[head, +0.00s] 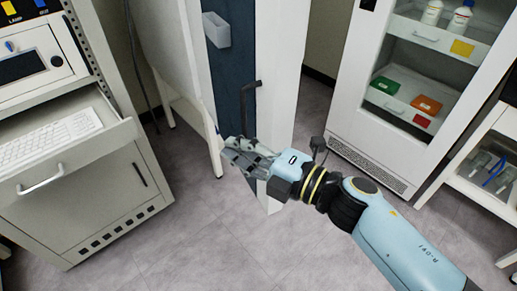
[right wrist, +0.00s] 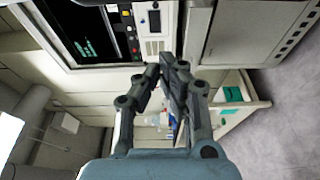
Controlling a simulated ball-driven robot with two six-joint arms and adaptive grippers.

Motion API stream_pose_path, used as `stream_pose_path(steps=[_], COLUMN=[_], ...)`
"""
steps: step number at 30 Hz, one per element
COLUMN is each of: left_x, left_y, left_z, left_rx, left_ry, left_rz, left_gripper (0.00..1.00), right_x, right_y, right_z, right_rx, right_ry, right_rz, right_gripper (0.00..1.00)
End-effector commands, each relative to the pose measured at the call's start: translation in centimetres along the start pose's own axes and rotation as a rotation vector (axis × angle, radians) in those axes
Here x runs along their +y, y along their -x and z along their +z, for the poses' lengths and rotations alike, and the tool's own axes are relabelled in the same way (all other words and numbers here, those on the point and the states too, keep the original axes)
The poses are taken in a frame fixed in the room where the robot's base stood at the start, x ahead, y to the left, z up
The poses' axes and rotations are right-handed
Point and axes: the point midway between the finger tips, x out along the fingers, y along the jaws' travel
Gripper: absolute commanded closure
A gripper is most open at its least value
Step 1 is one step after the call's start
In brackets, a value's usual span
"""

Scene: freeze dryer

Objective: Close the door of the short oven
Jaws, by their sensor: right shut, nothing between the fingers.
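My right gripper (head: 235,152) reaches in from the lower right of the head view. It is shut and empty, beside the lower edge of a white upright panel (head: 172,45) that looks like an open door; I cannot tell whether they touch. To its right stands a tall unit with a dark blue face (head: 232,70), a black handle and a white side. I cannot tell for sure which of these belongs to the short oven. In the right wrist view the closed fingers (right wrist: 168,72) have nothing between them. My left gripper is not in view.
A grey cabinet (head: 112,195) with a pulled-out keyboard drawer (head: 95,150) stands at left. A white glass-fronted cabinet (head: 345,95) with bottles and trays stands at right, beside a white shelf (head: 497,205). The grey floor (head: 175,245) is clear in front.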

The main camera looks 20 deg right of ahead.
Motion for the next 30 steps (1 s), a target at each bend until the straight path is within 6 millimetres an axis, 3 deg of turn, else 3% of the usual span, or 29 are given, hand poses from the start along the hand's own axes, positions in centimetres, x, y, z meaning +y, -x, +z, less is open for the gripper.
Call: stream_pose_path(steps=[5,13,30], left_x=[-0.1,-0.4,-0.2], left_y=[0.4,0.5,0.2], left_z=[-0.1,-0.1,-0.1], left_rx=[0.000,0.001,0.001], left_ry=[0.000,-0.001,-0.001], left_rz=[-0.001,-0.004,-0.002], left_gripper=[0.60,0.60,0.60], right_x=[0.2,0.0,-0.1], right_y=[-3.9,-2.5,-2.0], right_z=[0.0,3.3,4.1], right_rx=[0.000,-0.001,0.015], right_ry=[-0.002,0.001,0.002], right_rz=[0.003,-0.002,-0.001], right_gripper=[1.00,1.00,1.00])
